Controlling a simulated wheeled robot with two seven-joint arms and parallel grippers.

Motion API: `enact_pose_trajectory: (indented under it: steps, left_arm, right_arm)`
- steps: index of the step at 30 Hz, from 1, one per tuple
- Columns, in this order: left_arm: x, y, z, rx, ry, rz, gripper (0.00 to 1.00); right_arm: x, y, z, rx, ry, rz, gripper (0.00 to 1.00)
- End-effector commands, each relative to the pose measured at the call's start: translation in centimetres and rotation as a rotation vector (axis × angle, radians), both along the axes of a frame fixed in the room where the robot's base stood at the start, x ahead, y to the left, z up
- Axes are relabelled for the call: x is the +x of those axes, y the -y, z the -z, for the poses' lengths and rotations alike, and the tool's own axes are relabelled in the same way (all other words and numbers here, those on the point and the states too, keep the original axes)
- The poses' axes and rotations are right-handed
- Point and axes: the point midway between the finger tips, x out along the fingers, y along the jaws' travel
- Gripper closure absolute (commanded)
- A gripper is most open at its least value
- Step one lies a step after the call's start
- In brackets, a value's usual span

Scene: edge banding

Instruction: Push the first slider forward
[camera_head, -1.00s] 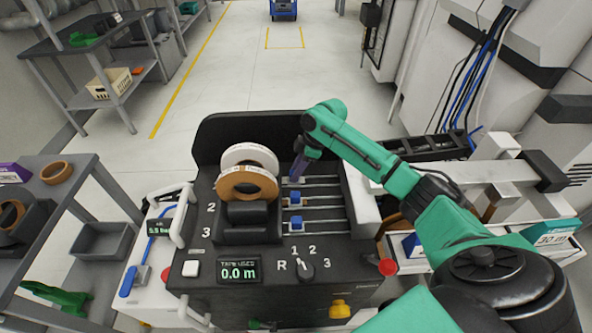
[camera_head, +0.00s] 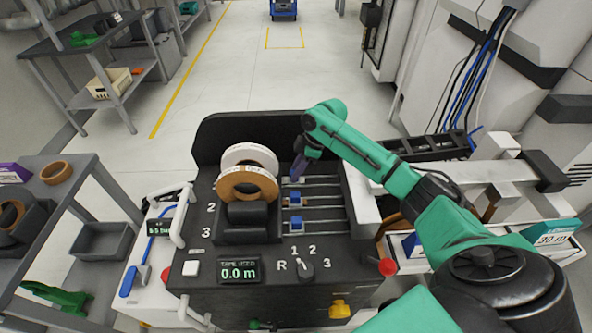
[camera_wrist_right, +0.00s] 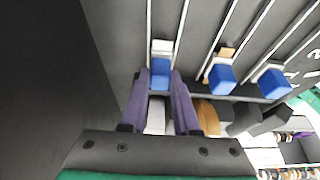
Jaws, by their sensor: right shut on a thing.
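The first slider is a blue block (camera_wrist_right: 160,72) on the farthest of three rails, at the left end of its rail in the head view. My right gripper (camera_head: 298,170) reaches it from above; in the wrist view its two purple fingers (camera_wrist_right: 158,88) are shut on the blue block from both sides. In the head view the fingers mostly hide this slider. The second slider (camera_head: 296,201) and third slider (camera_head: 296,223) are blue blocks at the left ends of the nearer rails, apart from the gripper. My left gripper is not in view.
A white tape roll (camera_head: 262,152) and a brown tape roll (camera_head: 246,186) stand left of the rails. The display (camera_head: 239,270) reads 0.0 m, with a selector knob (camera_head: 306,270) beside it. A grey shelf (camera_head: 62,190) stands at the left.

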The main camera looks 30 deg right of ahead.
Motion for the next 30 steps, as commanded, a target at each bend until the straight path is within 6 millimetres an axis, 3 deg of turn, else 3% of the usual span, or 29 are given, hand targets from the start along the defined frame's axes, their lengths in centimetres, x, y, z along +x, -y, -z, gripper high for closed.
enact_pose_trajectory:
  steps: [5,15,27,28,30]
  left_arm:
    - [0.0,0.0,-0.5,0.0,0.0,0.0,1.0]
    - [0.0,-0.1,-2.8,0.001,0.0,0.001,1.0]
    - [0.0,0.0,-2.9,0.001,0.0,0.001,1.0]
    - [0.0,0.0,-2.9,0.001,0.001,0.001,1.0]
    - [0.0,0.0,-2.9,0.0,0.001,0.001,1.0]
  right_arm:
    - [-0.3,0.8,-0.3,0.001,0.003,0.003,1.0]
    - [-3.5,7.5,-0.3,-0.001,0.0,0.004,1.0]
    - [-4.0,8.7,-0.2,-0.003,0.003,0.003,1.0]
    - [-4.0,8.7,-0.2,-0.003,0.003,0.003,0.59]
    - [-4.0,8.6,-0.1,-0.002,0.003,0.002,0.4]
